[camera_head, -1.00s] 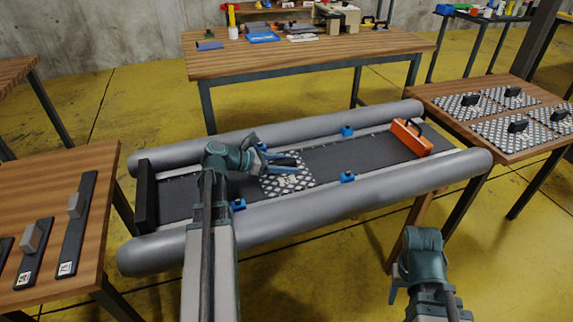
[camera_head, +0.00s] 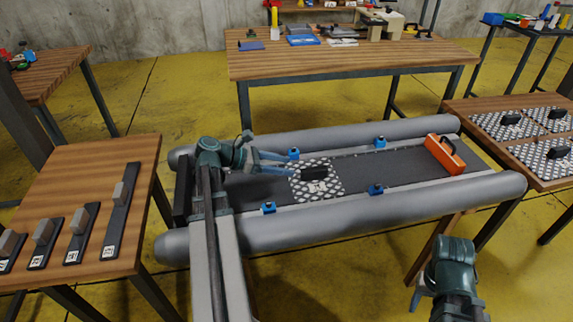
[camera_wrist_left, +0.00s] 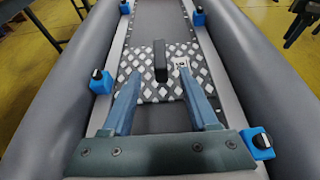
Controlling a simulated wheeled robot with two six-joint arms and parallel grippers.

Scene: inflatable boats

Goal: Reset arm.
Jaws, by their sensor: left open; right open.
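My left gripper (camera_head: 290,165) is open and empty above the grey inflatable boat (camera_head: 390,206), at the left edge of a diamond-patterned plate (camera_head: 328,186). The plate lies flat on the boat's dark floor. Its black handle (camera_head: 313,173) stands just beyond the fingertips, apart from them. In the left wrist view the two spread fingers (camera_wrist_left: 161,74) point at the handle (camera_wrist_left: 160,58), with nothing held. My right gripper (camera_head: 417,298) is low at the lower right, outside the boat, mostly hidden behind its own wrist.
Blue clamps (camera_head: 376,189) line the boat's sides. The left table (camera_head: 110,255) holds several black strips with grey handles. The right table (camera_head: 480,104) holds more patterned plates. A cluttered workbench (camera_head: 350,62) stands behind.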

